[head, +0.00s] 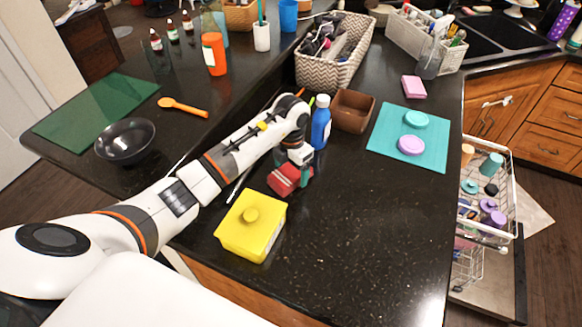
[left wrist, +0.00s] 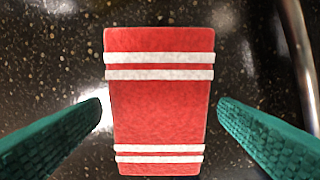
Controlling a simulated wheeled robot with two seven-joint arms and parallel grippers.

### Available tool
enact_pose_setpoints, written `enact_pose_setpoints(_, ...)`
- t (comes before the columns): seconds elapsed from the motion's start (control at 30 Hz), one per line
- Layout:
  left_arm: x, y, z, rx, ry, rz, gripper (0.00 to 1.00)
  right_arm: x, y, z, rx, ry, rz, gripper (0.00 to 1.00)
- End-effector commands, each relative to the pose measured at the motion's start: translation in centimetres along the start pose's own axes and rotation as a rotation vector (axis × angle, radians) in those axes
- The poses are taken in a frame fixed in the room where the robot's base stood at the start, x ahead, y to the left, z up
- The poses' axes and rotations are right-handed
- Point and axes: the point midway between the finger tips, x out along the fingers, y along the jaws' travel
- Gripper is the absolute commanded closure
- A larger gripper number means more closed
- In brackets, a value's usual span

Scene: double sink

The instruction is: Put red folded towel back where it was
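The red folded towel (head: 284,180) lies on the black speckled counter, behind the yellow container and in front of the blue bottle. In the left wrist view the towel (left wrist: 158,105) fills the middle, red with pairs of white stripes. My left gripper (head: 304,173) is right at the towel in the head view, pointing down. Its teal fingers are spread in the left wrist view (left wrist: 160,108), one on each side of the towel, with a gap to both edges. It holds nothing. My right gripper is in neither view.
A yellow lidded container (head: 262,238) stands in front of the towel. A blue bottle (head: 320,122) and a brown box (head: 353,112) stand behind it. A teal mat (head: 385,158) lies to the right. The front-right counter is clear. A metal tube (left wrist: 300,50) shows beside the towel.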

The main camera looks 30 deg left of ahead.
Motion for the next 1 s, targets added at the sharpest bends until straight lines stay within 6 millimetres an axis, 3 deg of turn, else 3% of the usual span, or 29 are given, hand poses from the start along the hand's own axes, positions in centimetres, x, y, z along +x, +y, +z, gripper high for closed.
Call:
enact_pose_setpoints(0.37,-0.8,-0.1,-0.1,0.0,0.004,-0.001,0.17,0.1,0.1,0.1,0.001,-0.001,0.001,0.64)
enact_pose_setpoints(0.8,-9.4,-0.1,-0.1,0.0,0.004,-0.003,0.17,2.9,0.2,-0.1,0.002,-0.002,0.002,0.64)
enact_pose_setpoints(1.0,-11.9,-0.1,0.0,0.001,0.002,-0.003,0.17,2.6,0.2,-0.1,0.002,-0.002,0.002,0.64)
